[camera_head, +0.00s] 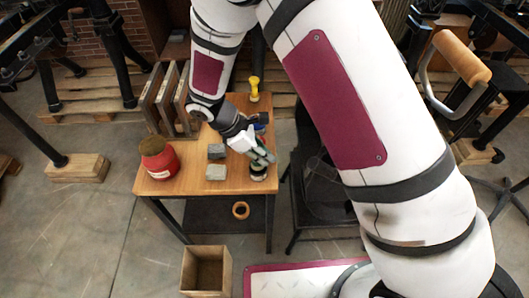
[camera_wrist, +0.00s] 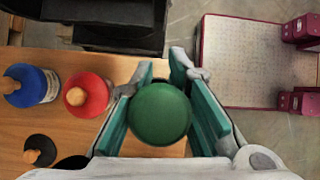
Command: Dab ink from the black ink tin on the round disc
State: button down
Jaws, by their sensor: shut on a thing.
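My gripper (camera_wrist: 182,68) has its teal fingers on either side of a round green piece (camera_wrist: 160,114) and is shut on it, at the table's right edge. In the head view my gripper (camera_head: 268,156) is over a small dark tin with a pale band (camera_head: 258,172). A black round piece with a wooden knob (camera_wrist: 40,150) is at the lower left of the wrist view; I cannot tell whether it is the black ink tin. A blue tin (camera_wrist: 33,86) and a red tin (camera_wrist: 87,95), each with a wooden knob, stand nearby. I cannot make out the round disc.
A dark chair (camera_head: 318,190) stands close right. An open wooden box (camera_head: 206,258) is on the floor in front.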

jog(key=shift+f, duration=0.4)
dwell(1.3)
jog(key=shift+r+p, duration=0.45)
jog(key=shift+r, duration=1.6)
